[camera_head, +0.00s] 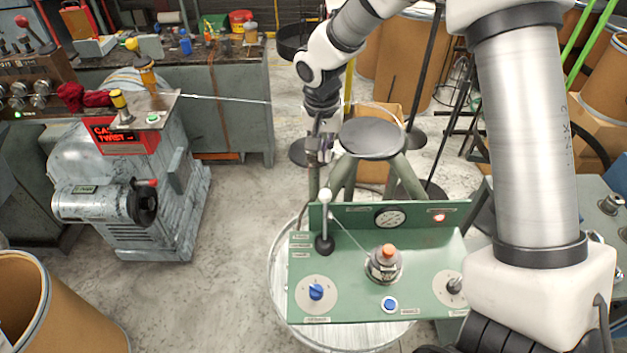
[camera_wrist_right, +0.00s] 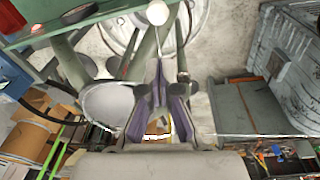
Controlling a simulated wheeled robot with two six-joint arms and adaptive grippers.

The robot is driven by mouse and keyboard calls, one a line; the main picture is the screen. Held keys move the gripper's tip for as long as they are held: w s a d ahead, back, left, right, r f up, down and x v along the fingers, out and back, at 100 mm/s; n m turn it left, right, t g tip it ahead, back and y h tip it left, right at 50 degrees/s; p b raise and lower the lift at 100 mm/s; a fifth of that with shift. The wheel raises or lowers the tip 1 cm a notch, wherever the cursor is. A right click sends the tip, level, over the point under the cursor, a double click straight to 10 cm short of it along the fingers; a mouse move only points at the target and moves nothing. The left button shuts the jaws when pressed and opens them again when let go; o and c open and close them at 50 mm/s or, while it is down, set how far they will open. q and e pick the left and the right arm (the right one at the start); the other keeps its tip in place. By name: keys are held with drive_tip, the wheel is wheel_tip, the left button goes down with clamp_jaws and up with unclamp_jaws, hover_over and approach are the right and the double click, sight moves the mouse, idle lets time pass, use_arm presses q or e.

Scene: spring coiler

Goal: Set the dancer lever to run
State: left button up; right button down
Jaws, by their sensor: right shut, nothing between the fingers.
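The dancer lever (camera_head: 325,215) is a thin rod with a white ball knob on a dark base, standing close to upright at the upper left of the green control panel (camera_head: 343,277). Small labels beside its base are too small to read surely. My right gripper (camera_head: 319,158) points down just behind and above the knob, apart from it, shut and empty. In the right wrist view, the shut fingers (camera_wrist_right: 160,92) point toward the white knob (camera_wrist_right: 157,12) at the top edge, with a gap between. My left gripper is not in view.
The panel carries a blue selector (camera_head: 316,291), an orange-topped cylinder (camera_head: 387,262), a blue button (camera_head: 389,303), a gauge (camera_head: 389,217) and a lit red lamp (camera_head: 440,217). A round stool (camera_head: 372,138) stands behind. A thin wire runs from the machine (camera_head: 130,190) at left.

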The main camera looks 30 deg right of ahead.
drive_tip(key=p, duration=0.2)
hover_over(325, 213)
drive_tip(key=w+d, duration=0.3)
drive_tip(key=w, duration=0.1)
wheel_tip(325, 213, down, 10)
drive_tip(key=shift+w+d, duration=0.1)
drive_tip(key=shift+f, duration=0.2)
